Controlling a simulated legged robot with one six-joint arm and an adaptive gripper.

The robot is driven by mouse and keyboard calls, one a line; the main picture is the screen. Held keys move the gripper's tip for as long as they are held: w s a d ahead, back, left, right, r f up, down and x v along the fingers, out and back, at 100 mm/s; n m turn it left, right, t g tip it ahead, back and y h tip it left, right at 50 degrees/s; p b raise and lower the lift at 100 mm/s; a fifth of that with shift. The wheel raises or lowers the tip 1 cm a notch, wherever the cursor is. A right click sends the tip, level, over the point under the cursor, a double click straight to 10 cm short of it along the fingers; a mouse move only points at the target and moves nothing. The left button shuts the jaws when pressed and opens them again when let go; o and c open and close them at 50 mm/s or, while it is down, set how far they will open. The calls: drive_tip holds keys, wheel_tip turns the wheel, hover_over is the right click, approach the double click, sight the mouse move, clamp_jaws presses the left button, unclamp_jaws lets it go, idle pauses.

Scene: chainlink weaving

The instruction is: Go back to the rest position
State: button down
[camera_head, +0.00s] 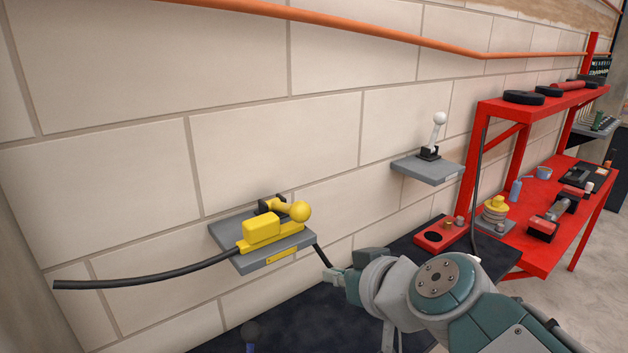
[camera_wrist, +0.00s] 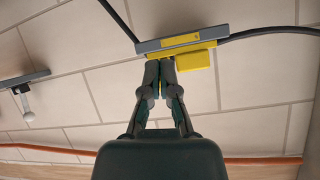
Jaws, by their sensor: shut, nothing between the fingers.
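My gripper (camera_head: 335,274) is at the end of my arm, just right of and below a yellow device in the head view. In the wrist view its two fingers (camera_wrist: 159,68) are closed together and hold nothing. The yellow device (camera_head: 262,228), with a round yellow knob, sits on a grey wall shelf (camera_head: 280,262). In the wrist view the yellow device (camera_wrist: 193,60) and the grey shelf edge (camera_wrist: 180,39) lie just beyond the fingertips. I cannot tell whether they touch.
A black cable (camera_head: 150,279) runs left from the yellow device. A white-knobbed lever (camera_head: 438,130) stands on another wall shelf (camera_head: 422,170). A red workbench (camera_head: 548,236) with several tools is at right. An orange pipe (camera_head: 400,35) crosses the pale block wall.

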drive_tip(key=s+d+f+m+g+h, duration=0.4)
drive_tip(key=s+d+f+h, duration=0.2)
drive_tip(key=s+d+f, duration=0.4)
drive_tip(key=shift+s+d+f+g, duration=0.25)
drive_tip(key=shift+s+d+g, duration=0.15)
drive_tip(key=shift+d, duration=0.05)
drive_tip(key=shift+a, duration=0.3)
